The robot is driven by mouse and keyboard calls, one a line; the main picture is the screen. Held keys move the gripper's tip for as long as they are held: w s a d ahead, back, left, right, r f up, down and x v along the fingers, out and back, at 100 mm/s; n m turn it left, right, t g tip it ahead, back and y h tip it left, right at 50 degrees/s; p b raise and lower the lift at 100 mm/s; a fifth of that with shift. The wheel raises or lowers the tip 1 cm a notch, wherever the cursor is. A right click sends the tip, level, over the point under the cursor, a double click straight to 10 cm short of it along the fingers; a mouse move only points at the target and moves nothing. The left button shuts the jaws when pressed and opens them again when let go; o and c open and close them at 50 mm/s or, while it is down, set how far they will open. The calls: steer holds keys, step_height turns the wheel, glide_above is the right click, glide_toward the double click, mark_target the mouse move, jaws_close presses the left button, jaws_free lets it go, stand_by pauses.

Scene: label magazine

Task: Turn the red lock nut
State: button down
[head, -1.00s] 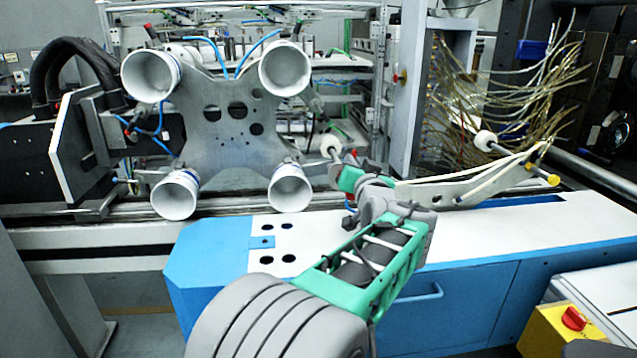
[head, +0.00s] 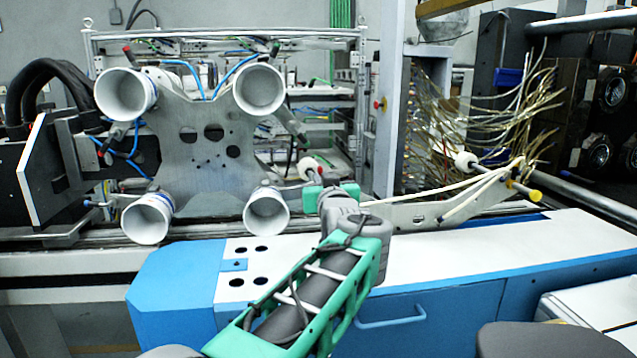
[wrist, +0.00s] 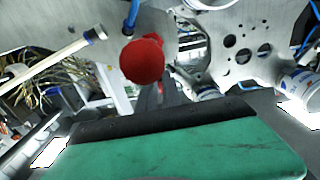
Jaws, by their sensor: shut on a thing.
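The red lock nut (wrist: 142,60) shows as a rounded red knob at the upper middle of the wrist view, just past the edge of my finger. In the head view only a small red bit of it (head: 320,170) shows above my fingers, beside a white roller. My gripper (head: 335,192) has green fingers and is at the lock nut, shut on it. One broad green finger with a black edge fills the bottom of the wrist view (wrist: 175,145). The contact itself is hidden behind the fingers.
A metal plate (head: 203,165) with several white suction cups (head: 126,93) stands left of my gripper. A blue and white cabinet (head: 440,262) lies below my arm. A curved metal arm with a yellow-tipped rod (head: 523,192) and hanging tubes are to the right.

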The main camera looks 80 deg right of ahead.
steer(key=shift+f, duration=0.1)
steer(key=c, duration=1.5)
jaws_free()
steer(key=v, duration=0.7)
steer(key=shift+s+a, duration=0.1)
steer(key=shift+a, duration=0.25)
